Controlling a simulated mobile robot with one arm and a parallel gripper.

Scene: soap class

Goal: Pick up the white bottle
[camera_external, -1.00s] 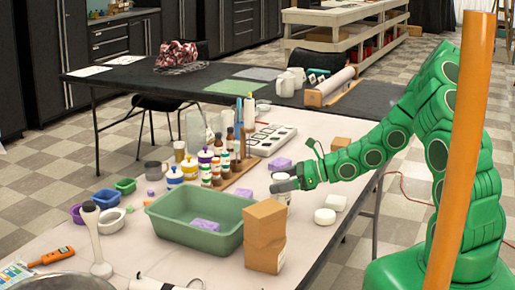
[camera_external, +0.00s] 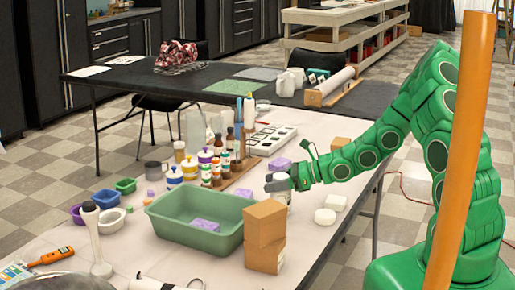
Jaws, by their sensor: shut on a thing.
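The white bottle (camera_external: 283,198) stands upright at the right part of the pale table, just behind the stacked cardboard boxes. My gripper (camera_external: 278,185) reaches in from the right and is shut on the bottle's upper part. The fingers hide much of its middle; a bit of white shows above and below them. I cannot tell whether its base touches the table.
The green tub (camera_external: 175,226) with a purple soap bar (camera_external: 205,224) is to the left. Cardboard boxes (camera_external: 264,236) stand in front. Dropper bottles in a wooden rack (camera_external: 238,170) and a purple bar (camera_external: 281,164) are behind.

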